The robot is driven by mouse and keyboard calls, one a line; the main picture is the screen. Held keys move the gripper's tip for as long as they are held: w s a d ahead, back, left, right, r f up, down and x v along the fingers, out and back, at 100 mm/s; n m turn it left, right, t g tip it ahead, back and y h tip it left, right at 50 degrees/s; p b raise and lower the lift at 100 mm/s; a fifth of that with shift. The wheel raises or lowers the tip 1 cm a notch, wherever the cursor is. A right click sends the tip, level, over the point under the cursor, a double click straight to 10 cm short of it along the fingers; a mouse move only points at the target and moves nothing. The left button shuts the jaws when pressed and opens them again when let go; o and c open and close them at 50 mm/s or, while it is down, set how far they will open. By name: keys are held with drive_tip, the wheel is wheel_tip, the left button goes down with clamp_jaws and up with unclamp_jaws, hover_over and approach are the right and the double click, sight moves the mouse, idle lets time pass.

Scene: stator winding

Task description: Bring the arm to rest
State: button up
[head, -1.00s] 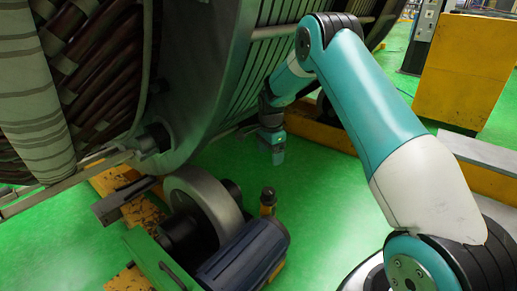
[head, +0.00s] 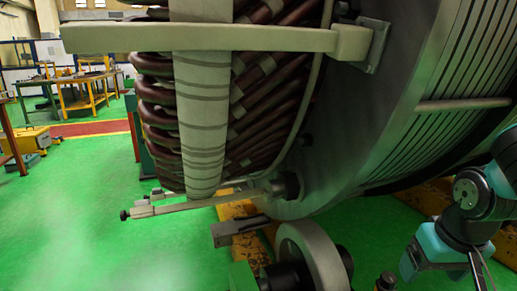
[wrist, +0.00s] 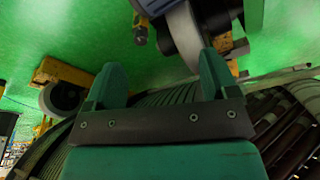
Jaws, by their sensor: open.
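My gripper (wrist: 160,84) shows in the wrist view with its two teal fingers spread apart and nothing between them. The floor and part of the large stator lie beyond them. In the head view, part of my teal arm (head: 445,248) is at the lower right edge, in front of the stator's ribbed side. I cannot make out the fingertips there. The stator (head: 400,90) fills the middle and right of the head view, with brown coils and a pale wrapped band on its left end.
A grey roller (head: 312,258) stands below the stator, and it also shows in the wrist view (wrist: 184,34). A pale bar (head: 200,38) crosses the coil end. Yellow beams (head: 240,209) lie on the floor. Open green floor spreads at the left, with workbenches (head: 85,88) beyond.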

drive_tip(key=s+a+r+n+g+y+p, duration=0.1)
drive_tip(key=s+a+r+n+y, duration=0.1)
drive_tip(key=s+a+r+n, duration=0.45)
drive_tip(key=s+a+r+n+g+y+p, duration=0.1)
drive_tip(key=s+a+r+g+y, duration=0.15)
drive_tip(key=s+a, duration=0.5)
wheel_tip(320, 180, up, 20)
drive_tip(key=w+p, duration=0.2)
drive_tip(key=p, duration=1.7)
drive_tip(key=shift+a+t, duration=0.45)
